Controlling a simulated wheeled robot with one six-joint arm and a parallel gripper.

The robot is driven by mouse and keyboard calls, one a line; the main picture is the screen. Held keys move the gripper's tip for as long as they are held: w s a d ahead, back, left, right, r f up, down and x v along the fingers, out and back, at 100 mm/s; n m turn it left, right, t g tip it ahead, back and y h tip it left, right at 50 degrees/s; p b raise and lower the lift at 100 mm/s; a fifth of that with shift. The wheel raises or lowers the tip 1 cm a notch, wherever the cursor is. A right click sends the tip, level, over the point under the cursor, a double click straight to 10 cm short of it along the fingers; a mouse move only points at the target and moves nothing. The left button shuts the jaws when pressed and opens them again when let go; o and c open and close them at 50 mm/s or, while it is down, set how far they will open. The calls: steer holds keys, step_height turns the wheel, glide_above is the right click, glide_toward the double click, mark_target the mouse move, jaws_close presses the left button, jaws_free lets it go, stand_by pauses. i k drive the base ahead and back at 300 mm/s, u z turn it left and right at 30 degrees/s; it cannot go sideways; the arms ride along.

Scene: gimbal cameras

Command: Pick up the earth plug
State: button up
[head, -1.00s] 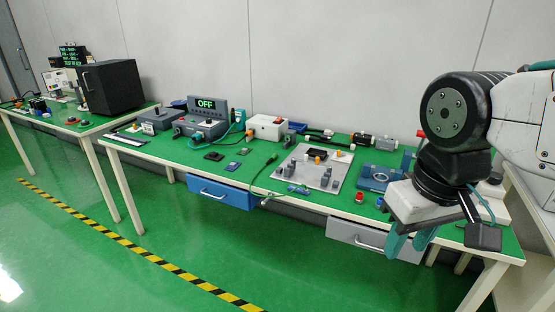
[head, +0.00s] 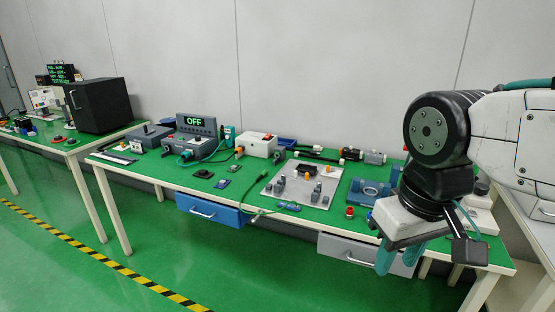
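A green cable (head: 240,207) with a dark green plug-like end (head: 263,169) lies on the green workbench (head: 140,172), left of a grey fixture plate. Part of it hangs over the front edge near the blue drawer. It may be the earth plug, but it is too small to be sure. My gripper (head: 400,260) is at the right, in front of the bench's front edge, well away from the cable. Its two teal fingers point down and stand apart, with nothing visible between them.
The fixture plate (head: 300,188) carries several small parts. A blue drawer (head: 215,209) and a grey drawer (head: 365,254) are under the bench top. The floor in front is clear.

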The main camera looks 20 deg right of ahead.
mark_target(265, 172)
steer(key=u, duration=0.75)
steer(key=i, duration=1.5)
steer(key=z, duration=0.55)
steer(key=i, duration=0.5)
steer(key=z, duration=0.35)
